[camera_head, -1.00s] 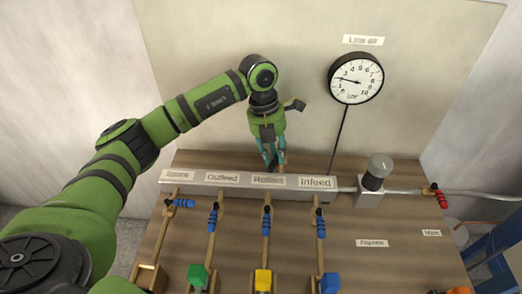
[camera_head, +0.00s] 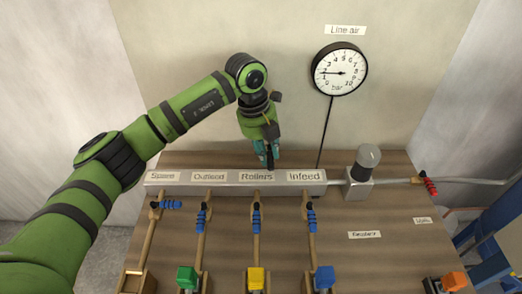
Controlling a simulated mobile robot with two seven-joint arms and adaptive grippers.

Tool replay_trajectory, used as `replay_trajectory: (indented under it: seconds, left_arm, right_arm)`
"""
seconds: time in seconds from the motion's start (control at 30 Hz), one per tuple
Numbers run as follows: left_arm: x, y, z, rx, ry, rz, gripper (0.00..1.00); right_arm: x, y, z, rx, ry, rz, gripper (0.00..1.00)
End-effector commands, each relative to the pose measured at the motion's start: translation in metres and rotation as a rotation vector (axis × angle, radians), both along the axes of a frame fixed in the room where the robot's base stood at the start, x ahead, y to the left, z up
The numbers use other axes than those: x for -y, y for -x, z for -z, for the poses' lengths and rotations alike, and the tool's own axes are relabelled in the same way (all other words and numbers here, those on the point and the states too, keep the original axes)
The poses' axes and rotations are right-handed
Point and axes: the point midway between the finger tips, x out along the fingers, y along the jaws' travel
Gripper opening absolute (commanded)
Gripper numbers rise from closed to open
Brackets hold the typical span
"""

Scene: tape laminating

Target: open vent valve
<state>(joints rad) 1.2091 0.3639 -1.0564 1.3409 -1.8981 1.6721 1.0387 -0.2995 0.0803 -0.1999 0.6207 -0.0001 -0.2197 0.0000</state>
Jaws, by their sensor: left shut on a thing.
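My left gripper (camera_head: 266,156) points down just behind the grey manifold (camera_head: 333,187), above its Rollers label (camera_head: 257,177). Its fingers are shut on a small part there, which the fingers hide, so I cannot tell its shape or position. I see no label reading vent. Blue-handled valves stand on the manifold's front lines: Spare (camera_head: 170,205), Outfeed (camera_head: 201,219), Rollers (camera_head: 256,219) and Infeed (camera_head: 311,219). A red-handled valve (camera_head: 430,186) sits on the pipe at the right. The line air gauge (camera_head: 339,69) reads roughly 2 bar. My right gripper is out of view.
A regulator with a dark grey knob (camera_head: 367,157) stands right of the manifold. Green (camera_head: 187,277), yellow (camera_head: 256,278) and blue (camera_head: 324,277) blocks sit at the front line ends. An orange block (camera_head: 454,281) is front right. The wooden board (camera_head: 385,211) is bare around the regulator label.

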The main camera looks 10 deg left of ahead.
Motion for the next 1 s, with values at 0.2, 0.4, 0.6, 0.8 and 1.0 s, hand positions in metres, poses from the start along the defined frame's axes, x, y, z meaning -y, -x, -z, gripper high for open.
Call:
replay_trajectory:
  seconds: [0.2, 0.4, 0.6, 0.8, 1.0]
  left_arm:
    - [0.000, 0.000, 0.000, 0.000, 0.001, -0.005, 0.00]
    - [0.000, 0.000, 0.000, 0.001, 0.002, -0.004, 0.50]
    - [0.000, 0.000, 0.000, 0.001, 0.001, -0.002, 0.50]
    - [-0.003, -0.001, -0.014, 0.004, 0.001, -0.003, 0.50]
    - [-0.011, 0.000, -0.054, 0.006, 0.002, -0.003, 0.50]
  right_arm:
    - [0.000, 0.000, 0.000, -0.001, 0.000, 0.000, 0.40]
    - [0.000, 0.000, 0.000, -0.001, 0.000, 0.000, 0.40]
    - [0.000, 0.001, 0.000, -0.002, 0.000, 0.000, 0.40]
    - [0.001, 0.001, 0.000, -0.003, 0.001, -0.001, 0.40]
    - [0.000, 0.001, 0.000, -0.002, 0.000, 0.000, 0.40]
